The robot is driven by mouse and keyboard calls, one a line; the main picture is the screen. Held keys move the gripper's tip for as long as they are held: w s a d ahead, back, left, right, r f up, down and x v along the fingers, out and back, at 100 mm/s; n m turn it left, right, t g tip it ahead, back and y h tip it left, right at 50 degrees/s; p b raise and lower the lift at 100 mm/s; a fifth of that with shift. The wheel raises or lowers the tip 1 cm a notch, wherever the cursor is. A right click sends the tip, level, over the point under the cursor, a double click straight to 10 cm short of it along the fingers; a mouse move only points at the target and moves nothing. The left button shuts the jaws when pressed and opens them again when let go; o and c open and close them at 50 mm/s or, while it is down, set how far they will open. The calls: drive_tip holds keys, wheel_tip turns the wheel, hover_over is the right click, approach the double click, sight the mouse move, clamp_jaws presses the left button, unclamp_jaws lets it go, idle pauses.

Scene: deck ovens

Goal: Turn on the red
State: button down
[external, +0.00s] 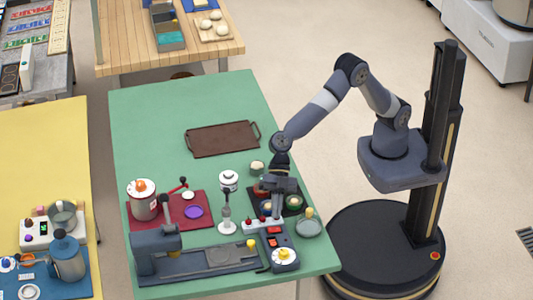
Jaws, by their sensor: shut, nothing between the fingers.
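A small panel (266,223) with a pale top and red knobs or switches stands near the front right of the green table. Just in front of it is a grey unit with red rocker-like parts (272,242) and a yellow knob on a white dial (284,255). My gripper (277,212) points down right over the back of the panel, shut and empty. It hides part of the panel. I cannot tell whether its tips touch the panel, nor which way any red switch is set.
A dark press-like machine (160,243) with a long bed lies to the left. A red mat (170,221) holds a white pot, a lever and a purple disc. A dark tray of bowls (293,194), a glass jar (308,225) and small bottles stand close by. A brown tray (222,138) lies behind.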

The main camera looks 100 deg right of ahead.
sight(271, 230)
drive_tip(key=shift+w+d+f, duration=0.1)
drive_tip(key=shift+w+f, duration=0.25)
drive_tip(key=shift+f, duration=0.55)
drive_tip(key=shift+w+f, duration=0.3)
drive_tip(key=shift+f, duration=0.55)
